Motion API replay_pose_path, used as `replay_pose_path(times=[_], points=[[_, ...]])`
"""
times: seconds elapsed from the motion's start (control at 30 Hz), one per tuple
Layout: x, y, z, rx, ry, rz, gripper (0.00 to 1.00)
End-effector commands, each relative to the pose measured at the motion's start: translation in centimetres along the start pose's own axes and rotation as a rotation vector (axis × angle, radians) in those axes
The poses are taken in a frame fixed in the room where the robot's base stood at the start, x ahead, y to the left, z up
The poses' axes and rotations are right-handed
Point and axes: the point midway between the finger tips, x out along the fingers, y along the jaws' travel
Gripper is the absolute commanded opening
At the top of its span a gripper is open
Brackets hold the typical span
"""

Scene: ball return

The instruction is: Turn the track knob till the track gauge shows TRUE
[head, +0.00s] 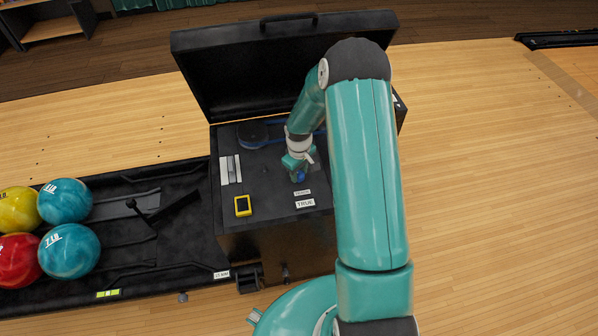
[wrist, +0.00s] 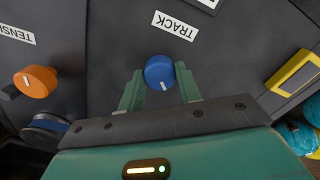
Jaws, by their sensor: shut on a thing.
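The blue track knob (wrist: 159,70) sits on the dark panel below a white TRACK label (wrist: 174,25), which reads upside down in the wrist view. A short white mark on the knob points toward my palm. My gripper (wrist: 160,88) is shut on the knob, one green finger on each side. In the head view my gripper (head: 300,174) reaches down to the panel, and the knob (head: 302,178) shows partly. Just in front of it are the TRACK label (head: 303,192) and a white plate reading TRUE (head: 305,204), apparently the track gauge.
An orange knob (wrist: 36,80) with a label starting TENSI is on the same panel. A yellow-framed block (head: 242,206) lies left of my gripper. The machine's raised lid (head: 280,65) stands behind. Several bowling balls (head: 70,251) rest on the rack at left.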

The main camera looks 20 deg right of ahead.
Motion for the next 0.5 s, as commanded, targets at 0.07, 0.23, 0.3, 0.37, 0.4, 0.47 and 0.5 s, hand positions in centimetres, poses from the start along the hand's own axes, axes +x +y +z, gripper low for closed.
replay_pose_path(times=[0.07, 0.23, 0.3, 0.37, 0.4, 0.47, 0.5], points=[[-0.08, 0.05, -0.02, -0.012, 0.001, 0.001, 0.11], [-0.08, 0.05, -0.02, -0.022, 0.001, 0.001, 0.11], [-0.08, 0.05, -0.02, -0.022, 0.001, 0.001, 0.11], [-0.09, 0.05, -0.02, -0.021, 0.001, 0.001, 0.11], [-0.09, 0.05, -0.02, -0.021, 0.001, 0.001, 0.11], [-0.09, 0.05, -0.02, -0.021, 0.001, 0.001, 0.11], [-0.09, 0.05, -0.02, -0.021, 0.001, 0.001, 0.36]])
